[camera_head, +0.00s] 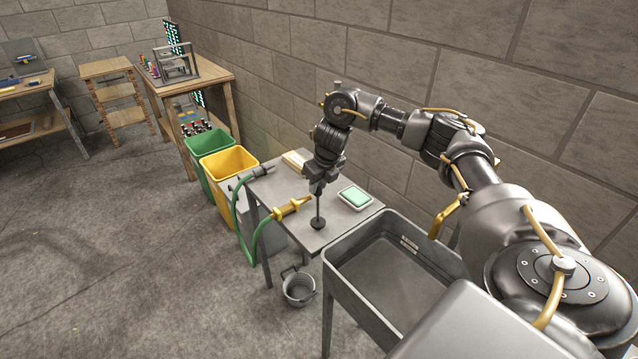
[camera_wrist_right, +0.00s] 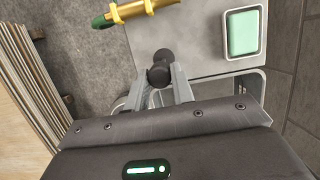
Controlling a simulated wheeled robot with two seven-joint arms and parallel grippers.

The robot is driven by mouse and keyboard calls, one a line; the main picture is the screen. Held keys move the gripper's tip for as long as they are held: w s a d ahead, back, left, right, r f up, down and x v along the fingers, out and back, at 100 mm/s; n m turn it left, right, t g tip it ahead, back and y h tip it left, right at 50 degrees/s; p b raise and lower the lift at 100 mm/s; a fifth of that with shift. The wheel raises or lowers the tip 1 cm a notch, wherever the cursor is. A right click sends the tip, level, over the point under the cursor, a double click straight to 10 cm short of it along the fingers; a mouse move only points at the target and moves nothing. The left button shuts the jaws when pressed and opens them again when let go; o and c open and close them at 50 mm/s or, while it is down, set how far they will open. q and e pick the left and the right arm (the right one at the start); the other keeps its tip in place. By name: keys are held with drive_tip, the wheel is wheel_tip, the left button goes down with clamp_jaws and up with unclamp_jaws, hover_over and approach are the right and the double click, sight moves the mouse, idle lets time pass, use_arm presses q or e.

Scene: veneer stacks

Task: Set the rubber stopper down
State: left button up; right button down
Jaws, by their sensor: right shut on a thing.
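The dark rubber stopper (camera_head: 318,223) hangs upright below my right gripper (camera_head: 318,188), with a thin stem and a round, wider lower end. It is over the front part of the small grey table (camera_head: 281,186), near the sink side. I cannot tell whether its lower end touches the tabletop. In the right wrist view the stopper (camera_wrist_right: 162,56) shows as a dark double-knobbed shape at the fingertips of my right gripper (camera_wrist_right: 158,78), which is shut on its near end. My left gripper is out of view.
A green hose with a yellow nozzle (camera_head: 291,208) lies close left of the stopper. A green sponge in a white dish (camera_head: 355,197) sits to its right. A grey sink basin (camera_head: 385,273) adjoins the table. A bucket (camera_head: 299,287) and yellow bin (camera_head: 228,162) stand nearby.

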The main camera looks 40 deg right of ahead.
drive_tip(key=shift+f, duration=0.1)
drive_tip(key=c, duration=1.2)
unclamp_jaws()
drive_tip(key=p+v, duration=0.1)
drive_tip(key=v, duration=1.1)
drive_tip(key=shift+s+p, duration=0.1)
drive_tip(key=shift+p, duration=0.25)
drive_tip(key=shift+a, duration=0.1)
